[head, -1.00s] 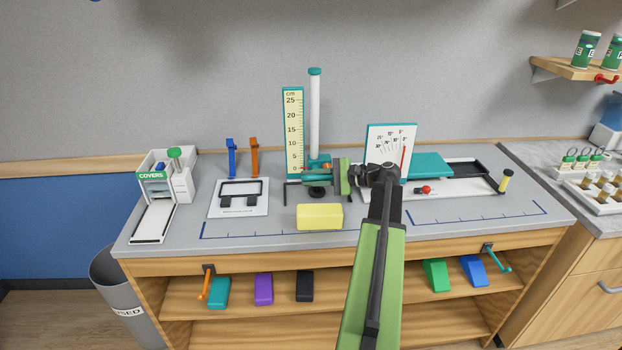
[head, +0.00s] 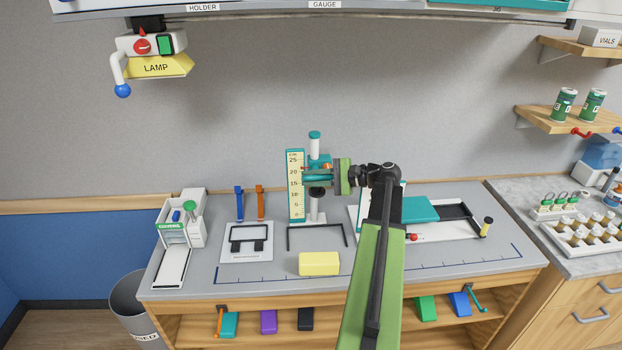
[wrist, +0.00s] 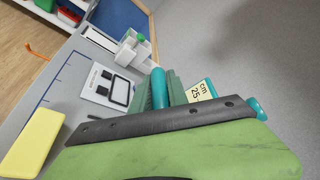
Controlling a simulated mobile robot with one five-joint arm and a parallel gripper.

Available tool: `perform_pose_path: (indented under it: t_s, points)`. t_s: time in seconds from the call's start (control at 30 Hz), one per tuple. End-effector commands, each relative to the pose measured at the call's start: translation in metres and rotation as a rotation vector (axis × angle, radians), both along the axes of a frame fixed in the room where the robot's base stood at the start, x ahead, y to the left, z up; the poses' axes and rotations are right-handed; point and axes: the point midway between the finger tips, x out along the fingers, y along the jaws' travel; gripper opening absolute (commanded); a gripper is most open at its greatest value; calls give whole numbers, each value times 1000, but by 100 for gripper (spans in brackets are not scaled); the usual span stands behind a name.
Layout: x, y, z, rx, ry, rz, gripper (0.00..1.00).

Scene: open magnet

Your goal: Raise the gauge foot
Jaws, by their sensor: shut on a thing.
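The height gauge has a yellow cm scale (head: 295,200), a white post with a teal cap (head: 314,135) and a teal carriage (head: 319,160). The carriage stands high on the post, near the 20 mark as seen here. The dark round gauge foot (head: 317,191) hangs below it, well above the white base. My gripper (head: 326,175) reaches in from the right and is shut on the teal bar of the carriage. The teal bar (wrist: 158,88) also shows between the ridged jaws in the wrist view. My jaws partly hide the carriage.
A yellow block (head: 319,264) lies in front of the gauge, with a black bracket frame (head: 317,229) between them. A covers dispenser (head: 180,225) stands at left. An angle board and teal-topped tray (head: 420,209) are right, partly behind my arm.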

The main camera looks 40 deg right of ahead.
Motion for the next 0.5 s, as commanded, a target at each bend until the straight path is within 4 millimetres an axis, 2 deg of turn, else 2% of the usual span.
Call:
perform_pose_path:
  t_s: [0.03,0.07,0.4,0.43,0.5]
  points:
    - [0,-2,9,0,-3,-5,0]
    - [0,-1,10,0,-3,-5,0]
    - [0,-2,8,0,-3,-5,0]
    - [0,-1,8,0,-3,-5,21]
    - [0,-1,8,-1,-3,-4,30]
